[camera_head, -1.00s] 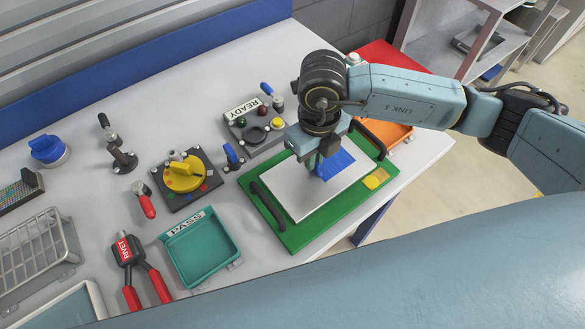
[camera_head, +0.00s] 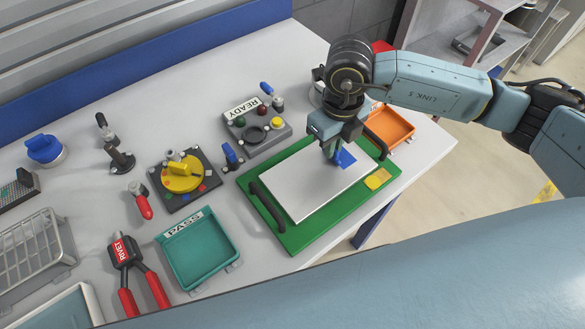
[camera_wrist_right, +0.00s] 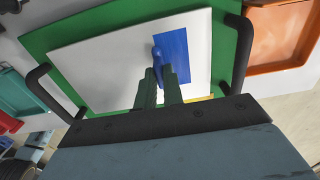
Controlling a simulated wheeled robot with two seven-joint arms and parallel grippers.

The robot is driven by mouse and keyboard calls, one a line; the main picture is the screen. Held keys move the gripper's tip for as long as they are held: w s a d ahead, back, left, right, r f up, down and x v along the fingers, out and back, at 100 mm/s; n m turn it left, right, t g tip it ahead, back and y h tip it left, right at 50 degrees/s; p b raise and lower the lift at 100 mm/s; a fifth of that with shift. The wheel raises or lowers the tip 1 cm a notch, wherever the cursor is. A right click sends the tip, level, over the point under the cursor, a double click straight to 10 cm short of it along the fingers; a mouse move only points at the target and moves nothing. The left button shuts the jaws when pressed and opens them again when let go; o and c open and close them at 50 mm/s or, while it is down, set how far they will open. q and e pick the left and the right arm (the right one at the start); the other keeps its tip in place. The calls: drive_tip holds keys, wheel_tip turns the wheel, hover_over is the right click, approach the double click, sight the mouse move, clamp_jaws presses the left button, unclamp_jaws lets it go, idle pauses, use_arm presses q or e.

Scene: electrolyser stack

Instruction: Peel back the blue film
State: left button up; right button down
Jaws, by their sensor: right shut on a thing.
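The blue film (camera_head: 346,158) lies on the right part of a white plate (camera_head: 307,187), and much of it is behind my right gripper in the head view. The plate rests on a green board (camera_head: 297,236) with black handles. My right gripper (camera_head: 334,157) points down at the film, its fingers shut on it. In the right wrist view the film (camera_wrist_right: 176,57) is a blue rectangle with a raised, curled edge at its left, and the fingertips (camera_wrist_right: 160,72) meet at its lower left part. My left gripper is not in view.
A yellow tab (camera_head: 377,179) sits at the board's right corner. An orange tray (camera_head: 390,128) stands just beyond the board, and a teal PASS tray (camera_head: 199,252) to its left. A READY button box (camera_head: 257,128) and a yellow rotary switch (camera_head: 182,174) stand behind and left.

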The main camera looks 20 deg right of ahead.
drive_tip(key=shift+d, duration=0.15)
drive_tip(key=shift+w+d, duration=0.25)
drive_tip(key=shift+d, duration=0.3)
drive_tip(key=shift+w+d+b, duration=0.15)
drive_tip(key=shift+d+b, duration=0.2)
drive_tip(key=shift+w+d, duration=0.1)
drive_tip(key=shift+d, duration=0.25)
drive_tip(key=shift+w+d, duration=0.15)
drive_tip(key=shift+d, duration=0.15)
drive_tip(key=shift+d+b, duration=0.25)
drive_tip(key=shift+b, duration=0.05)
drive_tip(key=c, duration=1.3)
unclamp_jaws()
drive_tip(key=shift+a+r, duration=0.1)
